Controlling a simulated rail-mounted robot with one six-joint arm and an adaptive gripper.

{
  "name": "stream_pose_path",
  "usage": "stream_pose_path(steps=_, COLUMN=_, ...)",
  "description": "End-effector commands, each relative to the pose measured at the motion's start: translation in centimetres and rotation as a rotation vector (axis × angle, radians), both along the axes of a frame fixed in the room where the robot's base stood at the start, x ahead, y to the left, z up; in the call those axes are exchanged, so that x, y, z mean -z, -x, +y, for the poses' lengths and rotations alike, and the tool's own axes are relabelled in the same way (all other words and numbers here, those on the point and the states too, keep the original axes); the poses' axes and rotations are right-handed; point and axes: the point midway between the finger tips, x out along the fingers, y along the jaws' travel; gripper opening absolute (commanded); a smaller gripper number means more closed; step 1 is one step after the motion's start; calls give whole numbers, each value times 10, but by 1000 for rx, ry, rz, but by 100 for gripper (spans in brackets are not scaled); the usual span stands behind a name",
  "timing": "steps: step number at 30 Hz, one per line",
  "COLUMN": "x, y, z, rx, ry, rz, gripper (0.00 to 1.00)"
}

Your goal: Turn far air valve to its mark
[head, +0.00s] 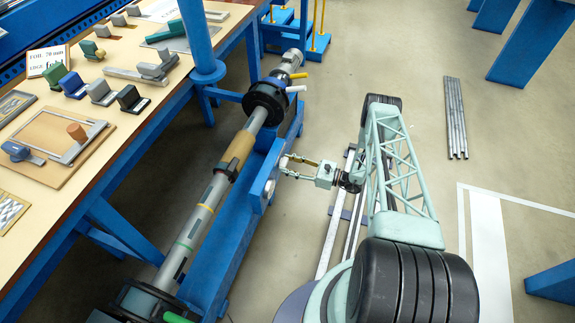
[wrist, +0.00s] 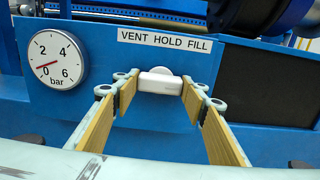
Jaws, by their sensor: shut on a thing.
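The air valve has a white handle (wrist: 160,84) on a blue panel (wrist: 110,105) in the wrist view. Its broad bar lies about level, with a small rounded part at its top. A label (wrist: 165,41) above it reads VENT HOLD FILL. My gripper (wrist: 160,88) has its two yellow-padded fingers at either end of the handle and is shut on it. In the head view my gripper (head: 284,166) reaches left to the blue winder frame; the handle is too small there to make out clearly.
A round gauge (wrist: 57,61) in bar sits left of the label, its red needle near 0. A long shaft (head: 207,207) runs along the winder. A yellow lever (head: 299,75) and a white lever (head: 296,89) stick out at its far end.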

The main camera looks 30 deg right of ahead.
Motion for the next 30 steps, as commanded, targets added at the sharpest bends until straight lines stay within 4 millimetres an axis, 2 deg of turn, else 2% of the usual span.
stream_pose_path(steps=11, x=0, y=0, z=0, rx=0, ry=-5, rz=5, gripper=29)
stream_pose_path(steps=12, x=0, y=0, z=0, rx=0, ry=-4, rz=4, gripper=42)
stream_pose_path(steps=16, x=0, y=0, z=0, rx=0, ry=-4, rz=4, gripper=53)
stream_pose_path(steps=30, x=0, y=2, z=-3, rx=1, ry=-4, rz=3, gripper=53)
